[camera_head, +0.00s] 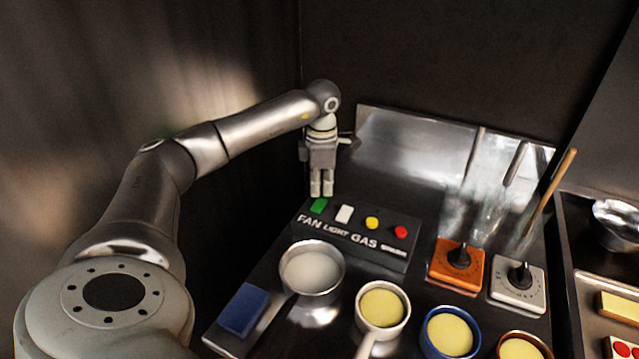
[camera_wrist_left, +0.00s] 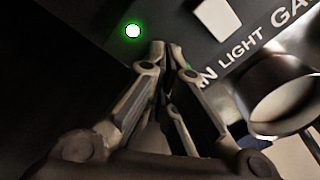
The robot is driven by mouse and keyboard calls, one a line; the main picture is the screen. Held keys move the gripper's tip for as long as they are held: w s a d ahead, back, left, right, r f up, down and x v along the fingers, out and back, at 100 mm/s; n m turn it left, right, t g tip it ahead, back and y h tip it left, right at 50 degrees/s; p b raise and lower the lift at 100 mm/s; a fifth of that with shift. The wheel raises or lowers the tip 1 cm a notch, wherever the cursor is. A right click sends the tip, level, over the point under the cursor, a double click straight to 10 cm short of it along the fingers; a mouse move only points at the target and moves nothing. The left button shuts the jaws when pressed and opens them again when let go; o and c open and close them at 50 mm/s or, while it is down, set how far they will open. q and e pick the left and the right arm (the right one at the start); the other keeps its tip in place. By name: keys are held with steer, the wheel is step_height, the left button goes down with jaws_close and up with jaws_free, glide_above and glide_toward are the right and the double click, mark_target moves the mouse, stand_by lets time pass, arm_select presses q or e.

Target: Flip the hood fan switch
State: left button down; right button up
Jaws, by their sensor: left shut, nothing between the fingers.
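The dark switch panel (camera_head: 353,240) carries the labels FAN, LIGHT and GAS. The green fan switch (camera_head: 318,206) is at its left end above FAN. My left gripper (camera_head: 321,194) points down just behind and above this switch, with its fingers together and empty. In the left wrist view the closed fingertips (camera_wrist_left: 168,46) are over the panel beside a glowing green lamp (camera_wrist_left: 132,31). A sliver of green shows behind one finger there; the rest of the switch is hidden. Whether the fingers touch the switch I cannot tell. My right gripper is out of view.
A white switch (camera_head: 344,214), a yellow knob (camera_head: 372,222) and a red knob (camera_head: 401,232) share the panel. A steel pan (camera_head: 312,272), a blue block (camera_head: 243,309) and several pots stand in front. Orange (camera_head: 455,265) and white (camera_head: 518,287) timers stand right. A wall is close on the left.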

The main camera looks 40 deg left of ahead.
mark_target(321, 201)
arm_select(q)
steer(key=shift+f+b, duration=0.35)
steer(key=shift+f, duration=0.25)
stand_by(0.5)
steer(key=shift+f, duration=0.35)
steer(key=shift+s+f+b, duration=0.1)
steer(key=shift+f+b, duration=0.25)
steer(key=shift+b, duration=0.15)
steer(key=shift+d, duration=0.1)
steer(key=shift+r+p, duration=0.85)
steer(key=shift+r, duration=0.05)
steer(key=shift+r+p, duration=1.95)
steer(key=shift+r, duration=0.7)
steer(key=shift+f, duration=0.1)
